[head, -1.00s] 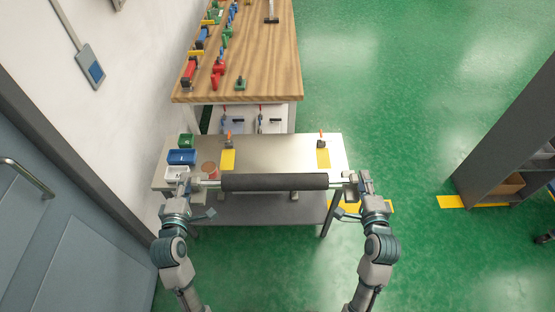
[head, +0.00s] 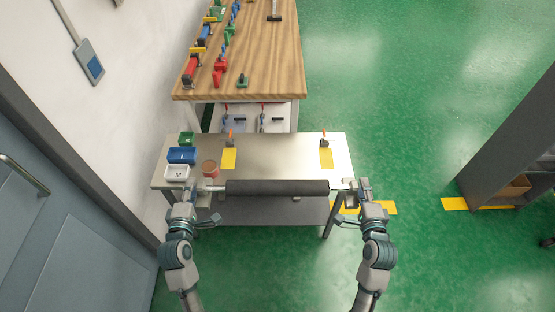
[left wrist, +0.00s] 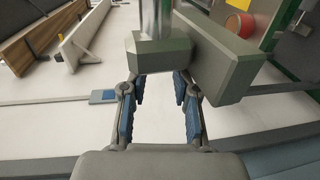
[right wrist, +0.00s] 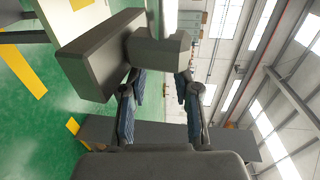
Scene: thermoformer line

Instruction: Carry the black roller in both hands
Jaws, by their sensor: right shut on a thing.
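The black roller (head: 277,187) lies level across the head view, in front of the near edge of the steel table. Its bright metal shaft ends stick out at both sides. My left gripper (head: 182,192) is at the left end and my right gripper (head: 361,188) at the right end. In the left wrist view, the blue-padded fingers (left wrist: 160,85) close on a grey end block (left wrist: 160,52) with the shaft rising from it. In the right wrist view, the fingers (right wrist: 158,85) close on a similar grey block (right wrist: 158,50). The exact finger contact is partly hidden behind the blocks.
The steel table (head: 290,150) bears blue (head: 181,156), green (head: 187,139) and white bins (head: 177,172), a reddish-brown round item (head: 209,168) and two yellow patches. A wooden bench (head: 270,60) stands behind. A wall is at left, grey shelving (head: 500,150) at right. Green floor lies open between.

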